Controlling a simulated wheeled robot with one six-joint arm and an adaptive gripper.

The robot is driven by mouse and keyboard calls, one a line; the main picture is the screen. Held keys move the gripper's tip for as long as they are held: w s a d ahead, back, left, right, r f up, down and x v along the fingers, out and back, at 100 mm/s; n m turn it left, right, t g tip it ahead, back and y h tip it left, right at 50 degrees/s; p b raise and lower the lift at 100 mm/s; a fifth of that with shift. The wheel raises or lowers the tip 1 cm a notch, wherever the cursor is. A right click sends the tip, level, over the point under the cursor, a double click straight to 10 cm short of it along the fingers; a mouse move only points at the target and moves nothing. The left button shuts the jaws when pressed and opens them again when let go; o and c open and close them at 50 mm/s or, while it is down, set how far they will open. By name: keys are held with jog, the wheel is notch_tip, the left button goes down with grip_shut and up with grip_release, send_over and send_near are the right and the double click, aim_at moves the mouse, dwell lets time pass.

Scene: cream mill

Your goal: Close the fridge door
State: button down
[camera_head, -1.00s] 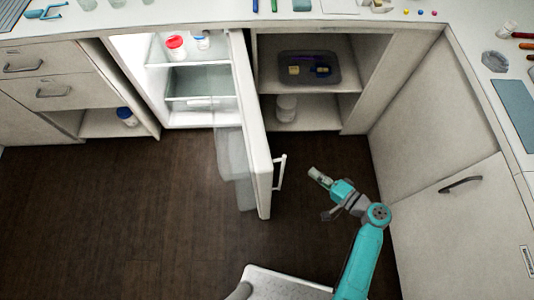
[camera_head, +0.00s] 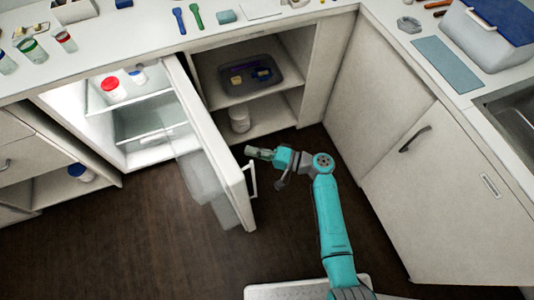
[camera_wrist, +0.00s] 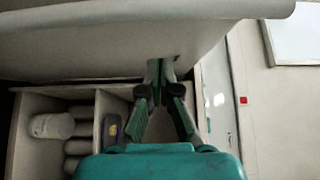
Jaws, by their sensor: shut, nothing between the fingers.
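The fridge (camera_head: 92,133) stands under the counter with its interior showing. Its white door (camera_head: 222,156) stands wide open, swung out toward me, with clear bins on its inner side. A white bar handle (camera_head: 252,180) is on the door's outer face near the free edge. My gripper (camera_head: 250,151) is shut and empty, on the right, outer side of the door, close to the handle. I cannot tell whether it touches. In the wrist view my gripper (camera_wrist: 163,72) points at a large pale surface across the top, which looks like the door's outer face.
An open shelf unit right of the fridge holds a dark tray (camera_head: 249,81) and a white jar (camera_head: 239,119). Inside the fridge are a red-lidded jar (camera_head: 113,89) and a blue-lidded one (camera_head: 137,77). A cabinet (camera_head: 440,190) stands right of my arm. Dark floor lies left of the door.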

jog(key=shift+s+a, duration=0.25)
jog(key=shift+a, duration=0.45)
jog(key=shift+s+a, duration=0.25)
jog(key=shift+a, duration=0.45)
jog(key=shift+s+a, duration=0.25)
jog(key=shift+a, duration=0.45)
